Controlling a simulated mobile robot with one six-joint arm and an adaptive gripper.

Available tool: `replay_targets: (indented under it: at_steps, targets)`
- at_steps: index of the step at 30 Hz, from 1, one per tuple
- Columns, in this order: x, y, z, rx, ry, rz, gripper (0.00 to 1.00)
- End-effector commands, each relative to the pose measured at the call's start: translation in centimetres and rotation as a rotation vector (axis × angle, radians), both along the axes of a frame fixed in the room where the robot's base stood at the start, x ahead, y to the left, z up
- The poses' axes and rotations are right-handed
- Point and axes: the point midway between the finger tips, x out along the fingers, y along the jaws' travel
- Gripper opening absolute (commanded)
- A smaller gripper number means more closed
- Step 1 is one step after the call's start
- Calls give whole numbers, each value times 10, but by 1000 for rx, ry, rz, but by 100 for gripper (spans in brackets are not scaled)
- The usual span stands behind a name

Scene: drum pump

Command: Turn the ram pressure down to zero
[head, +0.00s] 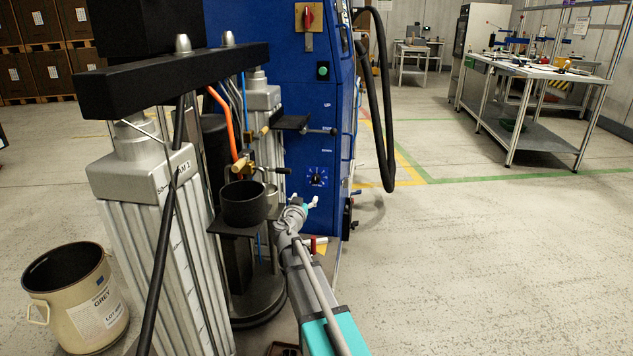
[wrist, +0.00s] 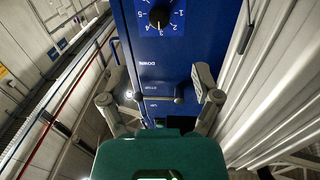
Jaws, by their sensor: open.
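The ram pressure dial (head: 317,178) is a black knob on a numbered blue plate, on the front of the blue cabinet. It also shows at the top of the wrist view (wrist: 160,16), where its white mark seems to point towards the 3. My gripper (head: 302,207) is just below and in front of the dial in the head view. In the wrist view my gripper (wrist: 159,79) has its two fingers spread wide, with nothing held. The dial lies beyond the fingertips, not between them.
A black-handled lever (wrist: 160,99) with DOWN, STOP and UP labels shows between the fingers in the wrist view. A black cup (head: 244,204) stands left of my gripper, beside the silver ram column (head: 150,190). A grey-labelled drum (head: 75,298) stands at left. Floor at right is clear.

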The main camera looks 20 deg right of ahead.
Motion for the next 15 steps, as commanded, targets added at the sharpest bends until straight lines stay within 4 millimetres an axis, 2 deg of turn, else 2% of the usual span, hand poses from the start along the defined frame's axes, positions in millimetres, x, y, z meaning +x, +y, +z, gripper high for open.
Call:
replay_targets:
  at_steps: [8, 15]
  targets:
    - [17, -12, 0, 0, 0, -1, 81]
    - [43, -34, 0, 0, 0, -2, 81]
